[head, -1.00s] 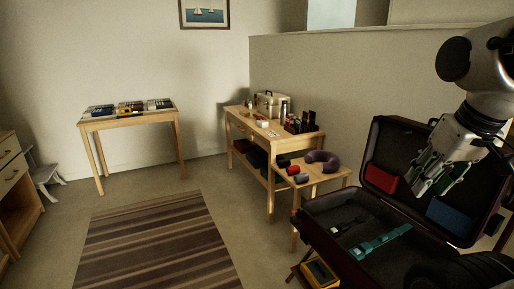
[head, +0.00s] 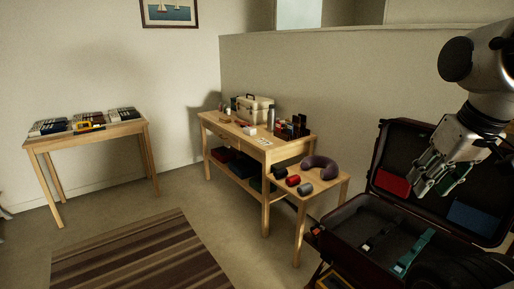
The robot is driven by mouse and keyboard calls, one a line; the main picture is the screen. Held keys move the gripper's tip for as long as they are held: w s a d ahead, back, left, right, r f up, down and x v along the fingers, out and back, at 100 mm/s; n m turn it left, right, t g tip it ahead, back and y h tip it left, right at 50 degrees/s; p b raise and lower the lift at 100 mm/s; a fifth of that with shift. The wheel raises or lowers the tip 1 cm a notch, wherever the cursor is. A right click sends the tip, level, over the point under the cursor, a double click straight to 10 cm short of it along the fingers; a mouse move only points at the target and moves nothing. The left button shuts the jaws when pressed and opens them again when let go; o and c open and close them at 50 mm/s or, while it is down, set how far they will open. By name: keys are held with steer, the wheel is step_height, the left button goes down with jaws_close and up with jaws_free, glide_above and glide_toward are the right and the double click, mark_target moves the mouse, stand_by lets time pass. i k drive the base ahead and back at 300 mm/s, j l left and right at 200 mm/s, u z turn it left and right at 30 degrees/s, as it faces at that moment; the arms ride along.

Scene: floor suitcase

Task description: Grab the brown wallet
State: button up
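I cannot make out the brown wallet for certain. A small tan-brown item (head: 225,121) lies on the left part of the wooden side table (head: 262,150), too small to identify. My gripper (head: 425,188) hangs in the air at the right, in front of the open suitcase lid (head: 385,150). Its fingers look apart, with nothing seen between them.
The open suitcase (head: 345,225) holds dark and teal straps, with red and blue items in its lid. A low stool (head: 335,183) carries a neck pillow (head: 320,167) and small rolls. Another table (head: 85,135) bears several stacks. The striped rug (head: 140,260) is clear.

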mark_target(297, 120)
steer(key=i+j+z, duration=0.1)
steer(key=i+j, duration=0.2)
steer(key=i+j+z, duration=0.15)
steer(key=i+j, duration=0.15)
steer(key=i+j+z, duration=0.1)
steer(key=i+j, duration=0.15)
steer(key=j, duration=0.25)
steer(key=i+j+z, duration=0.15)
steer(key=j, duration=0.25)
steer(key=i+j+z, duration=0.1)
steer(key=i+j, duration=0.15)
steer(key=i+j+z, duration=0.1)
steer(key=i+j, duration=0.15)
steer(key=j, duration=0.15)
steer(key=i+j+z, duration=0.1)
steer(key=i+j, duration=0.15)
steer(key=i+j+z, duration=0.15)
steer(key=j, duration=0.3)
steer(key=i+j+z, duration=0.1)
steer(key=i+j, duration=0.15)
steer(key=j, duration=0.15)
steer(key=i+j+z, duration=0.1)
steer(key=j, duration=0.3)
steer(key=i+j+z, duration=0.1)
steer(key=i+j, duration=0.15)
steer(key=j, duration=0.15)
steer(key=i+j, duration=0.4)
steer(key=i+j+z, duration=0.15)
steer(key=i+j, duration=0.25)
steer(key=j, duration=0.2)
